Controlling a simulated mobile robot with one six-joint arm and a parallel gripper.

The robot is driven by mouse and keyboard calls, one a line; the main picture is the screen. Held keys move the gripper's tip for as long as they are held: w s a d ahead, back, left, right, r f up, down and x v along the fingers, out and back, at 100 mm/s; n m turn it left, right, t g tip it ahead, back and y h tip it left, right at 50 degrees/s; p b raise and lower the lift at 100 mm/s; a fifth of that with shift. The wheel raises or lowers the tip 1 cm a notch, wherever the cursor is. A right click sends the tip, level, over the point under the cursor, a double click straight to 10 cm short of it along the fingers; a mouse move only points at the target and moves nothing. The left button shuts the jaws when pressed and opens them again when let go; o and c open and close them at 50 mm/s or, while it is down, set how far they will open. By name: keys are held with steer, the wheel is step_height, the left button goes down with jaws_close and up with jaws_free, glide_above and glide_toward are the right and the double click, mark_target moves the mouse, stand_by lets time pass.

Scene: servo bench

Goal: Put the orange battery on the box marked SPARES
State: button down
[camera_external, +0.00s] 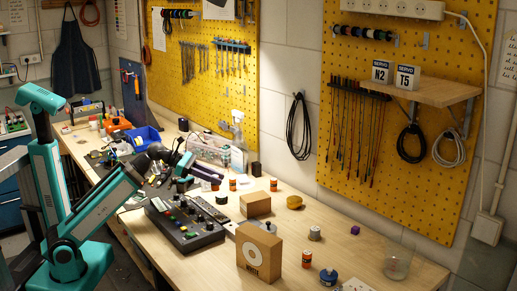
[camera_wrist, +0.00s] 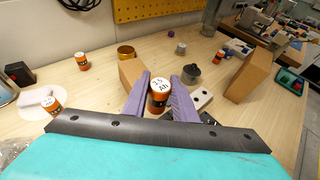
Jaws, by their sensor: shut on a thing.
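My gripper (camera_wrist: 160,92) has its two purple-grey fingers on either side of an orange battery (camera_wrist: 158,98) with a pale lettered top, and is shut on it. In the external view my gripper (camera_external: 198,176) is above the bench, left of the small cardboard box (camera_external: 255,205); the held battery is hard to make out there. A taller cardboard box (camera_external: 259,252) with a round white label stands nearer the front. In the wrist view the small box (camera_wrist: 130,72) is partly hidden behind the left finger, and the taller box (camera_wrist: 247,74) is at right. I cannot read SPARES on either.
Other orange batteries stand on the bench (camera_external: 345,245): one (camera_external: 232,184), one (camera_external: 273,185) and one (camera_external: 307,259).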

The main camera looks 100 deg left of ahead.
steer(key=shift+w+r, duration=0.1)
steer(key=shift+w+a+r+p, duration=0.15)
steer(key=shift+w+p, duration=0.2)
steer(key=shift+p, duration=0.55)
steer(key=w+p, duration=0.1)
steer(key=p, duration=0.1)
steer(key=w+a+p, duration=0.1)
steer(key=w+p, duration=0.1)
steer(key=p, duration=0.1)
steer(key=w+a+p, duration=0.1)
steer(key=p, duration=0.1)
steer(key=shift+w+f, duration=0.3)
steer(key=w+p, duration=0.1)
steer(key=p, duration=0.3)
steer(key=shift+a+p, duration=0.2)
steer(key=shift+p, duration=0.1)
steer(key=p, duration=0.4)
steer(key=shift+w+a+f, duration=0.1)
steer(key=shift+w+a, duration=0.1)
steer(key=shift+w, duration=0.2)
